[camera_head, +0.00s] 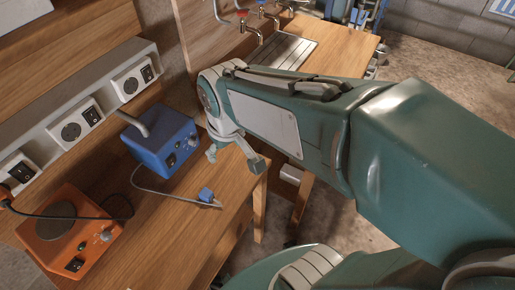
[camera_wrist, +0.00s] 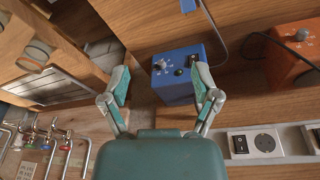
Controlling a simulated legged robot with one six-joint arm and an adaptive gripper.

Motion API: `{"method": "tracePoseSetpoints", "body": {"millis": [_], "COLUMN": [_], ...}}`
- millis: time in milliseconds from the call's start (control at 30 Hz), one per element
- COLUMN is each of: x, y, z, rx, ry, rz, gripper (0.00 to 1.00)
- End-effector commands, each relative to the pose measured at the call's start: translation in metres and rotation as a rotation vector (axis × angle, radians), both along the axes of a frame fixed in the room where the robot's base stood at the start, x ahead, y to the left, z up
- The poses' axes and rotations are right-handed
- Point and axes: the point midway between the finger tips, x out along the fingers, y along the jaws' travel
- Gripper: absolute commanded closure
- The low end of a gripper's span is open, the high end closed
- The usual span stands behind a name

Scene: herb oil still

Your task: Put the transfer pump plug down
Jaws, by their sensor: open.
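A small blue plug (camera_head: 206,195), apparently the transfer pump plug, lies on the wooden bench. A grey cable (camera_head: 165,193) runs from it to the blue pump box (camera_head: 165,150). My gripper (camera_head: 234,158) is open and empty, above the bench edge, to the right of the blue box and up and right of the plug in the head view. In the wrist view my gripper (camera_wrist: 162,83) has its fingers spread, with the blue box (camera_wrist: 172,68) beyond them. I cannot make out the plug in the wrist view.
An orange hotplate (camera_head: 70,232) stands at the left, its black cord plugged into the left end of the grey socket strip (camera_head: 65,107). Other sockets look empty. Bench surface before the plug is clear. Taps (camera_head: 255,30) and a drain tray (camera_head: 283,48) are at the back.

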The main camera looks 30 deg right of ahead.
Motion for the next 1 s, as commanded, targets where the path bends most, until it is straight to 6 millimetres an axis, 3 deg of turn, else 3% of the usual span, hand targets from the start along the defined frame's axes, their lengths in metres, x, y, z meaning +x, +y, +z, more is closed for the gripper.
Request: {"method": "tracePoseSetpoints", "body": {"millis": [200,400,1000], "x": [-0.043,-0.070,-0.075], "y": [-0.028,-0.041,-0.043], "z": [0.033,0.044,0.045], "rx": [0.042,0.067,0.072], "ry": [-0.150,-0.237,-0.251], "rz": [-0.155,-0.247,-0.265], "gripper": [0.20,0.20,0.20]}}
